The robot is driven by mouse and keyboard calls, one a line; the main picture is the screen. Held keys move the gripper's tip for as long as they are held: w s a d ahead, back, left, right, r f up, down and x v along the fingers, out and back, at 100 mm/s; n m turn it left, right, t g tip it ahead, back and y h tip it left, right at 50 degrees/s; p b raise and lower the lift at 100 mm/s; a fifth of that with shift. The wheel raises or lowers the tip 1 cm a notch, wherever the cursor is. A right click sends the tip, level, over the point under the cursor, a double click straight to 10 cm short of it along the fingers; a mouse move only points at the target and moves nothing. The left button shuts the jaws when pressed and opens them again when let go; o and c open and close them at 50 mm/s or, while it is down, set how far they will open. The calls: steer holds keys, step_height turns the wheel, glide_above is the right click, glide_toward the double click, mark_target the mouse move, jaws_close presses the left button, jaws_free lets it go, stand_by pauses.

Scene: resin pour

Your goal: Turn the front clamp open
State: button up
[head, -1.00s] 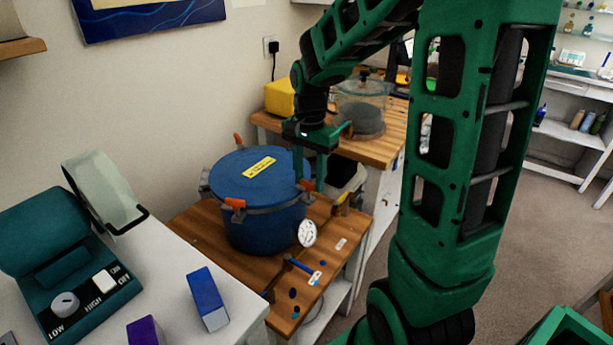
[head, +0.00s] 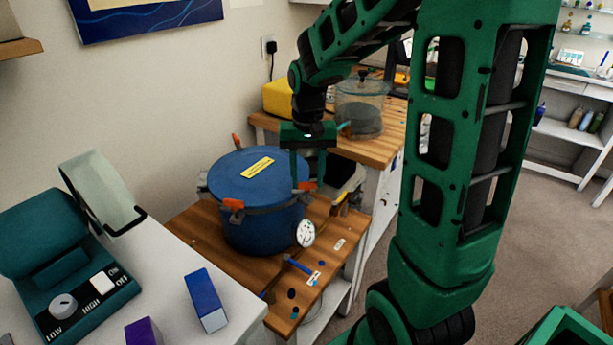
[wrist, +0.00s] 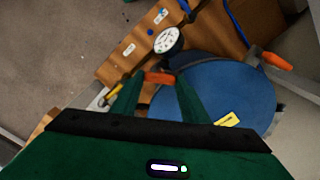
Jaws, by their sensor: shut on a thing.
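The blue round pot (head: 258,215) has a flat blue lid and several orange-handled clamps around its rim. One orange clamp handle (head: 307,186) is at the rim's right, above the white gauge (head: 306,233). My gripper (head: 306,181) points down there and is shut on this handle. In the wrist view the orange handle (wrist: 159,77) lies between my green fingertips (wrist: 157,84). Another orange clamp (head: 233,204) is on the near left rim, and one (head: 237,140) stands up at the back. Which one counts as the front clamp is not marked.
The pot stands on a low wooden table (head: 195,232) with small blue parts and labels. A glass-lidded vessel (head: 360,110) and a yellow box (head: 278,97) stand behind. A white counter (head: 165,275) with a teal appliance (head: 60,235) is at near left.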

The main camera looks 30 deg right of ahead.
steer(key=n, duration=0.5)
steer(key=shift+w+a+r+n, duration=0.15)
steer(key=shift+w+n, duration=0.15)
steer(key=shift+n, duration=2.3)
steer(key=shift+s, duration=0.1)
steer(key=o, duration=1.1)
steer(key=shift+d, duration=0.2)
steer(key=shift+c, duration=0.2)
steer(key=shift+s+a, duration=0.1)
